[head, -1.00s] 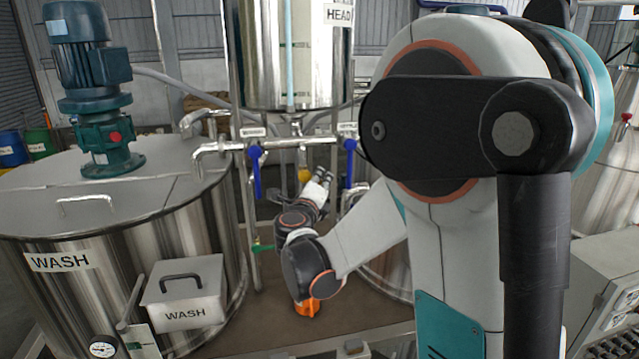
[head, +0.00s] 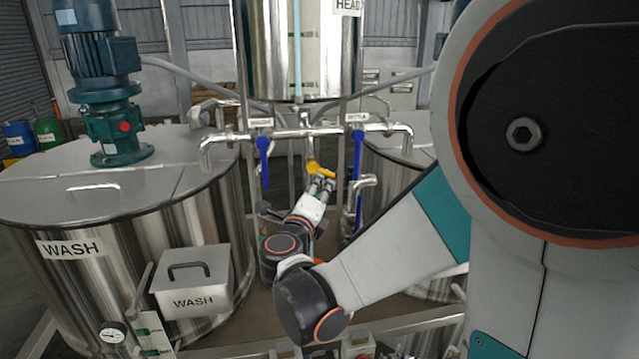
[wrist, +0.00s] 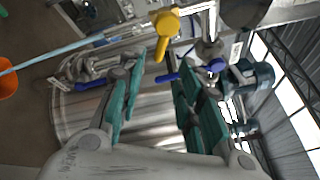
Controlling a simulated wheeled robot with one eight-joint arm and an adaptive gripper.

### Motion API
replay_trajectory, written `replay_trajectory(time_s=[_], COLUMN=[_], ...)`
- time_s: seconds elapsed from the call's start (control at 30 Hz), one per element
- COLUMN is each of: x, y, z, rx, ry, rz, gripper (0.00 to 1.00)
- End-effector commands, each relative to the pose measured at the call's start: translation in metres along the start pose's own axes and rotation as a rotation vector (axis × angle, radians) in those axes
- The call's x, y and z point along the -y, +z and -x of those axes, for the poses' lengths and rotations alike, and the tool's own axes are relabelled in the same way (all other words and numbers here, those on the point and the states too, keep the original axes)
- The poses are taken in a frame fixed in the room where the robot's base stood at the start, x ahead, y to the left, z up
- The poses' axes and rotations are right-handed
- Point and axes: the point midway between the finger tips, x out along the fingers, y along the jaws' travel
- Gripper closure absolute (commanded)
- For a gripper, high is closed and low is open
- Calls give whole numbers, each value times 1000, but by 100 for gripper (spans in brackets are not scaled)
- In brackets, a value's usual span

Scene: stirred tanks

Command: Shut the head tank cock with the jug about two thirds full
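The head tank (head: 297,55) hangs at the top middle of the head view. Below it is the cock with its yellow handle (head: 321,170), which lies roughly crosswise, pointing right. In the wrist view the handle (wrist: 165,35) is just beyond the fingertips. My gripper (wrist: 160,72) is open and empty, its fingers apart; in the head view my gripper (head: 321,185) is just below the handle. The orange jug (wrist: 7,78) is cut off at the wrist view's left edge. A pale blue stream (wrist: 60,58) runs towards it. The jug's fill level is hidden.
Blue-handled valves (head: 263,160) and (head: 357,185) hang on pipes either side of the cock. The WASH tank (head: 110,235) and WASH box (head: 192,283) stand at left. Another steel tank (head: 385,150) is partly hidden behind my arm.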

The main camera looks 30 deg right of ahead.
Motion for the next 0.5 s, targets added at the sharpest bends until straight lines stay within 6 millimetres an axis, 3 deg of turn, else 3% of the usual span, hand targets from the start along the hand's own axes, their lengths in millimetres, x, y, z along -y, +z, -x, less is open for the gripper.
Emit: replay_trajectory(time_s=[0.13, 0.43, 0.47, 0.5], x=[0, 0, 0, 0], y=[0, 0, 0, 0], z=[13, 16, 16, 16], rx=[1, 0, 0, 0], ry=[0, 0, 0, 0], rz=[0, 0, 0, 0], gripper=[68, 68, 70, 79])
